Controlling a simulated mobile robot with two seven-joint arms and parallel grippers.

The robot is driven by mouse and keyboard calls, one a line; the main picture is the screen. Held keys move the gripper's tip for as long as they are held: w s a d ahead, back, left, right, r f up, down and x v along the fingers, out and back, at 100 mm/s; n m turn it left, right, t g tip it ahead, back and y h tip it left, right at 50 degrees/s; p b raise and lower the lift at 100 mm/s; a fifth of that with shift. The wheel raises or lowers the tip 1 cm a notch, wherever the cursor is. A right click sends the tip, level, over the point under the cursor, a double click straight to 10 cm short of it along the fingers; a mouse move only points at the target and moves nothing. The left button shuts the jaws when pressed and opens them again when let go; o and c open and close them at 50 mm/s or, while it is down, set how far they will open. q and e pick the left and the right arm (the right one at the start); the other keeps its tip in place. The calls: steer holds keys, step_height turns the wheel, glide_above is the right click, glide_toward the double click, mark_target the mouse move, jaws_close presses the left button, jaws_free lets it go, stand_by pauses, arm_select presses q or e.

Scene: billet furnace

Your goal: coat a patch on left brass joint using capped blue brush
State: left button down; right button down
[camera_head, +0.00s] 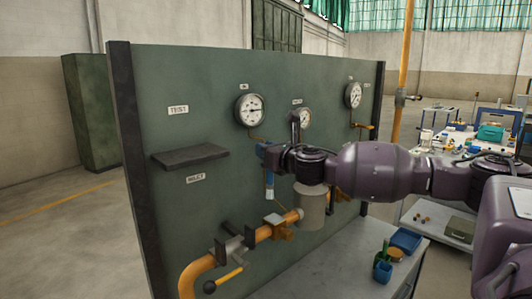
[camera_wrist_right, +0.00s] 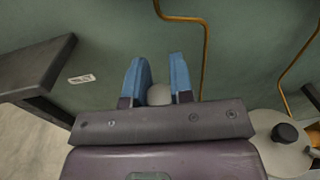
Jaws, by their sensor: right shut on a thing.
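My right gripper (camera_head: 266,152) reaches in from the right in front of the green panel. It is shut on the blue brush (camera_head: 270,186), which hangs roughly upright below the fingers. In the right wrist view the blue fingers (camera_wrist_right: 158,76) have a round grey end of the brush (camera_wrist_right: 159,95) between them. Whether a cap is on the brush is too small to tell. The left brass joint (camera_head: 278,228) sits on the orange pipe, below and apart from the brush. Another brass fitting (camera_head: 342,197) shows right of the grey cylinder. My left gripper is out of view.
A valve with an orange lever (camera_head: 228,277) is at lower left. A dark shelf (camera_head: 190,156) juts from the panel.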

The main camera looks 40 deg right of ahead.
step_height(320, 180, up, 3)
steer(key=shift+r, duration=0.1)
stand_by(0.4)
stand_by(0.9)
